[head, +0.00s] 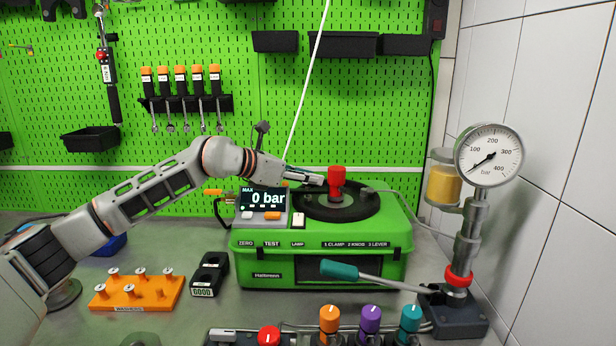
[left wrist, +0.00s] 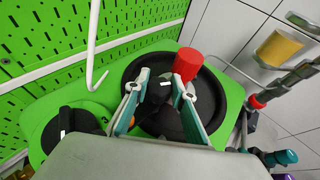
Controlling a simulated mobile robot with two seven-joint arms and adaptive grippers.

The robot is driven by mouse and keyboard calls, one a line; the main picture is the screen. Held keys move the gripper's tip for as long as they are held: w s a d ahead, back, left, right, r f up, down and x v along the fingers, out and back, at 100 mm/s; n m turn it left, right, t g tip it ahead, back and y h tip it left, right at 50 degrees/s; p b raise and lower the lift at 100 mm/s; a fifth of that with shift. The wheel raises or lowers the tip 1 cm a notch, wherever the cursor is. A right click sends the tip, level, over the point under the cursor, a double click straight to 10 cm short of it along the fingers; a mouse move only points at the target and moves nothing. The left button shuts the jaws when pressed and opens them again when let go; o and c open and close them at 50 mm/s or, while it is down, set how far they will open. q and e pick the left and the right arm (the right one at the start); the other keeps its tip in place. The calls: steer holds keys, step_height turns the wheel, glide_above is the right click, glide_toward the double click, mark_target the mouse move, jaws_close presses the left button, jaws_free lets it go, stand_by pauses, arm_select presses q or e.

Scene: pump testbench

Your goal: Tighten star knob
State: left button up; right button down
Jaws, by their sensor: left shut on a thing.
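The green test case (head: 320,270) stands on the bench with a round black dish (head: 362,208) on its top. My left gripper (head: 322,180) reaches over this dish from the left. In the left wrist view, the two fingers of my left gripper (left wrist: 165,88) are on either side of a dark knob (left wrist: 158,94) and shut on it; the fingers and the low light partly hide its star shape. A red cylinder (head: 336,183) stands upright just beyond the fingertips, and it also shows in the left wrist view (left wrist: 187,64). My right gripper is not in view.
The display (head: 265,198) reads 0 bar. A pressure gauge (head: 489,155) stands at the right, and a teal-handled lever (head: 340,271) crosses the case front. An orange washer rack (head: 137,294) and several coloured knobs (head: 370,318) are nearer. A white hook (left wrist: 94,50) hangs close by.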

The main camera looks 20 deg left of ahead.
arm_select(q)
steer(key=o, duration=0.8)
steer(key=shift+o, duration=0.2)
steer(key=v, duration=1.2)
steer(key=shift+a, duration=0.1)
